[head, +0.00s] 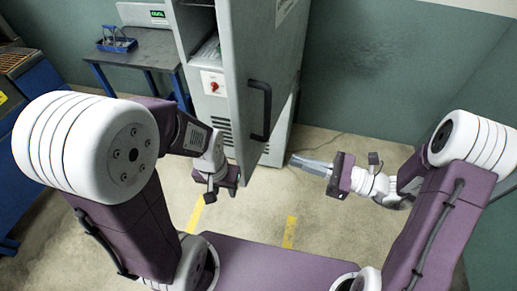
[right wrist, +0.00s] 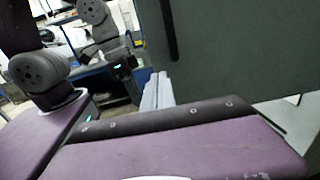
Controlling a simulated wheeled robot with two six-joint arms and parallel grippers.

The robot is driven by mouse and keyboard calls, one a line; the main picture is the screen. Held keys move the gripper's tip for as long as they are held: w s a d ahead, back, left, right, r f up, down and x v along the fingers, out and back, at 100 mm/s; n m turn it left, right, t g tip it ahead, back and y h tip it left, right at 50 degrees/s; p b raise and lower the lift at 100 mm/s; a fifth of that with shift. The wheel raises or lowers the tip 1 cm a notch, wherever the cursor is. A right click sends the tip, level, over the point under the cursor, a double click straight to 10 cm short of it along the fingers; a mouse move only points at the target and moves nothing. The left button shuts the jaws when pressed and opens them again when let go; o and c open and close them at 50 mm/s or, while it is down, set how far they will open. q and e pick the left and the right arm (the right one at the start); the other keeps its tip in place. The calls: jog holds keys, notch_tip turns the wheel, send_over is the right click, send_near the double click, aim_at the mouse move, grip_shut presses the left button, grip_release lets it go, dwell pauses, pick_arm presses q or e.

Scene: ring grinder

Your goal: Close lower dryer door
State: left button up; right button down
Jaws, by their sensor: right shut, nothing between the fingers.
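The grey dryer door (head: 241,80) stands swung out from the tall grey cabinet (head: 205,85), seen nearly edge-on in the head view. Its black bar handle (head: 261,110) is on the right-hand face. In the right wrist view the door (right wrist: 230,50) is a large dark panel with the handle (right wrist: 170,28) at its upper left. My right gripper (head: 300,163) is shut and empty, to the right of the door's lower end; its fingers also show in the right wrist view (right wrist: 157,92). My left gripper (head: 228,188) is low beside the door's lower left; its fingers are too unclear to judge.
A dark work table (head: 140,47) with a blue tray (head: 116,42) stands left of the cabinet. A blue machine (head: 35,95) is at the far left. A green wall (head: 390,70) closes off the right. Concrete floor is open in front, with yellow marks (head: 290,232).

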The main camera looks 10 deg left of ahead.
aim_at(246, 145)
jog(key=a, duration=0.4)
jog(key=w+a+p, duration=0.1)
jog(key=a, duration=0.3)
jog(key=a+p, duration=0.1)
jog(key=a, duration=0.3)
jog(key=shift+w+a, duration=0.1)
jog(key=shift+w, duration=0.25)
jog(key=shift+w+a, duration=0.1)
